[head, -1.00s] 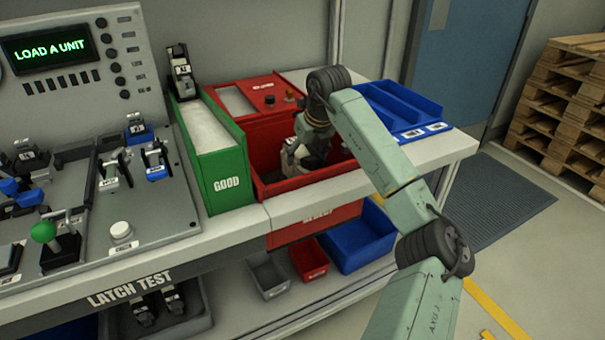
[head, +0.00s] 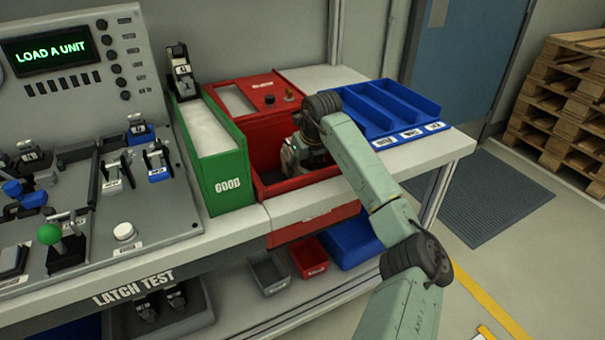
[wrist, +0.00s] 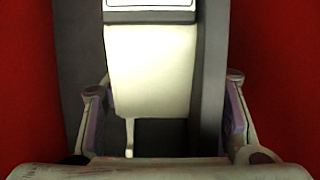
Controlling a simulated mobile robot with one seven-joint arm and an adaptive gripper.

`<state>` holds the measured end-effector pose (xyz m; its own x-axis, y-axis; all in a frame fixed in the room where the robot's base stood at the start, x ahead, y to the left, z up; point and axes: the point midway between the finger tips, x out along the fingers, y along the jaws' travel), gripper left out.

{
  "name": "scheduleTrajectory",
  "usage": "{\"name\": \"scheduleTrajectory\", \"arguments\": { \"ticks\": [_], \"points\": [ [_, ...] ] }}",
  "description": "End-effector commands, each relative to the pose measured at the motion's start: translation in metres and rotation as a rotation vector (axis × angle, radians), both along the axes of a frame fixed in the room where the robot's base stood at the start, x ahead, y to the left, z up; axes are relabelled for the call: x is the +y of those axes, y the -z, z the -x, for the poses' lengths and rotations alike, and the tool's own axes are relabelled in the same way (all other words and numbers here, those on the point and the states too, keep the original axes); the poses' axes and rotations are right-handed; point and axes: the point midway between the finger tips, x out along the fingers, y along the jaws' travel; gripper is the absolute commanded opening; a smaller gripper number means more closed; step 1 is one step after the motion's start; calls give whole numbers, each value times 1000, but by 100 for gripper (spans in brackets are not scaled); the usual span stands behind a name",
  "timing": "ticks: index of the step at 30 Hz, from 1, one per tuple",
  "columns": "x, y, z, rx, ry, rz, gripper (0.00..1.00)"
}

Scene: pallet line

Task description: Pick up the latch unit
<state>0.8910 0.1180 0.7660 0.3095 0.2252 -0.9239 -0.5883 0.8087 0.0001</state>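In the wrist view, a latch unit (wrist: 150,65) with a dark grey body, a cream middle part and a white label fills the middle, against red bin surfaces. My gripper (wrist: 165,97) has its two fingers spread wide, one toward each side of the unit. I cannot tell whether either finger touches it. In the head view, my gripper (head: 302,155) reaches down inside the red bin (head: 262,150), right of the green GOOD bin (head: 228,180). The unit below it is hidden there by the gripper and the bin wall.
Several more sit on the LATCH TEST panel (head: 165,205) at left. A blue divided tray (head: 418,133) lies right of the red bin, close to my arm. Small bins (head: 268,272) sit on the lower shelf.

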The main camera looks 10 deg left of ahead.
Motion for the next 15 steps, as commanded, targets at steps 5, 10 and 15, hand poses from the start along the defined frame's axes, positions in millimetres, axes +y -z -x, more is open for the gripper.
{"name": "scheduleTrajectory", "arguments": {
  "ticks": [5, 10, 15],
  "points": [
    [0, 0, 0, 0, 0, 0, 38],
    [0, 0, 0, 0, 0, 0, 27],
    [0, 0, 0, 0, 0, 0, 16]
  ]
}}
